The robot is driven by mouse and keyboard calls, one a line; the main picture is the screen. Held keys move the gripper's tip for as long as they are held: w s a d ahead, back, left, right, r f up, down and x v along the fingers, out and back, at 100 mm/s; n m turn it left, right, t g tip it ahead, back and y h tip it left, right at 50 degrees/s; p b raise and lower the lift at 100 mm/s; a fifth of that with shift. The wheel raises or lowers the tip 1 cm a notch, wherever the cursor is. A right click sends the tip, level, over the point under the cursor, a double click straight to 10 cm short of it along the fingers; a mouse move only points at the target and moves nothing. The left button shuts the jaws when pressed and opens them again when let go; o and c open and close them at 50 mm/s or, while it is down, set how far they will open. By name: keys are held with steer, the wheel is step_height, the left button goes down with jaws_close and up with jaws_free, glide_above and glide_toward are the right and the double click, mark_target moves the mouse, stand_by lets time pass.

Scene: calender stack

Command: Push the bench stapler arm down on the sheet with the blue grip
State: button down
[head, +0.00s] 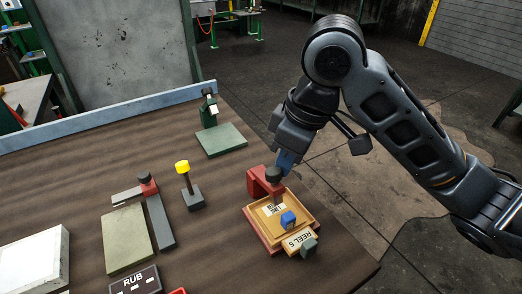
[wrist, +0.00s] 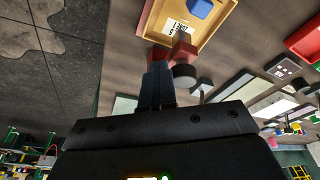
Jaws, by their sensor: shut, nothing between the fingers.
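A red bracket-like device with a dark round knob (head: 272,174) stands at the back edge of a wooden tray (head: 308,219). I cannot tell for sure that it is the bench stapler. In the wrist view its red body (wrist: 186,48) lies just beyond my fingertips. A white printed label or sheet (head: 272,209) lies in the tray, with a blue block-like piece (head: 288,219) beside it. My gripper (head: 286,163) has blue-grey fingers pointing down, shut and empty, just above and behind the red device. I cannot tell whether they touch it.
A block marked REELS (head: 300,241) sits at the tray's front. To the left are a yellow-topped post (head: 183,169), a red-and-grey device with a dark knob (head: 148,182) and a green device (head: 208,108) on a green plate. The table's right edge is close to the tray.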

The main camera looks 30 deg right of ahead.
steer(key=shift+s+a+r, duration=0.45)
steer(key=shift+a, duration=0.05)
steer(key=d+p+v, duration=0.1)
steer(key=v, duration=0.6)
steer(key=shift+w, duration=0.25)
stand_by(0.4)
